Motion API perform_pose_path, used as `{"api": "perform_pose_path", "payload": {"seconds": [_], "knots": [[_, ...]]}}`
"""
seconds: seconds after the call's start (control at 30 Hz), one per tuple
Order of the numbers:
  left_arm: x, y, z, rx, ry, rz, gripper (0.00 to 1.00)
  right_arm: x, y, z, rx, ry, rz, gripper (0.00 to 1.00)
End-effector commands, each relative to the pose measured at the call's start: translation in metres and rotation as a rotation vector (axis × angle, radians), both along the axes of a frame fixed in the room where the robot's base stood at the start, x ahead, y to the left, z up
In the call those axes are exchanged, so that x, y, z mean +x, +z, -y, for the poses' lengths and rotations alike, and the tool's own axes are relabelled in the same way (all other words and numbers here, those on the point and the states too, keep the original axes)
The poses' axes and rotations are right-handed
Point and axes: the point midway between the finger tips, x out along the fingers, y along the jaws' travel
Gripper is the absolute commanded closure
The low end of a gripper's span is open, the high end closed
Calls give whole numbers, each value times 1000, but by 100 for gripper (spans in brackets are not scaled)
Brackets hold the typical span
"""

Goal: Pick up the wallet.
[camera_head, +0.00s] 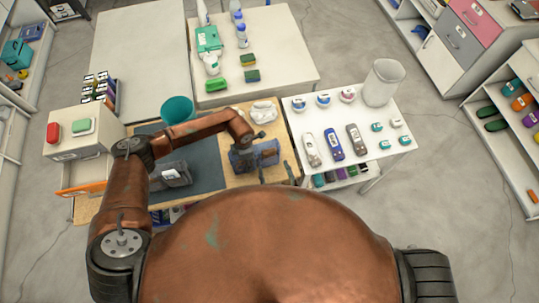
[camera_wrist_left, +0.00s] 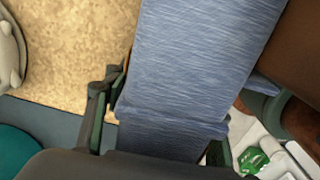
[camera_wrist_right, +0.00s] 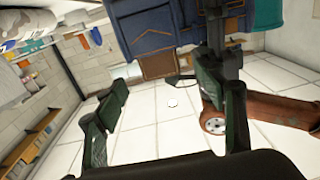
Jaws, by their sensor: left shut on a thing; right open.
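The wallet (camera_head: 240,160) is blue denim-like fabric with brown patches and is over the wooden desk in the head view. In the left wrist view the blue wallet (camera_wrist_left: 185,75) fills the middle, between the fingers of my left gripper (camera_wrist_left: 160,128), which is shut on it. In the right wrist view the wallet (camera_wrist_right: 150,35) shows at the top, with brown patches. My right gripper (camera_wrist_right: 163,92) is open and empty, with the wallet beyond its fingertips.
A dark grey box-like thing (camera_head: 174,174) lies on the dark mat (camera_head: 205,178). A white table (camera_head: 400,110) with several devices and a vase (camera_head: 383,82) is right.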

Motion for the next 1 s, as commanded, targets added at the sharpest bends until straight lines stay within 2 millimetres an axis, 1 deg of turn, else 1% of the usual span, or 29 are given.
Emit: {"api": "perform_pose_path", "payload": {"seconds": [0.03,0.1,0.37,0.6,0.7,0.9,0.93,1.0], "knots": [[0,0,0,-1,-1,1,89,9,1,-3,2,0,2,36],[0,0,0,-1,-1,1,89,16,0,-5,0,0,0,36],[0,0,0,-1,-1,1,89,31,-1,-9,-1,0,0,36],[0,0,1,-1,-1,1,89,63,-1,-18,0,-1,1,36],[0,0,1,-1,-2,0,89,73,-2,-21,-1,0,-1,36],[-3,-1,1,-1,-5,-4,89,75,-3,-21,-2,1,-2,36],[-3,-1,2,-1,-5,-5,89,75,-3,-21,-2,1,-3,32],[-4,-1,2,-2,-6,-6,90,75,-3,-20,-2,1,-3,37]]}}
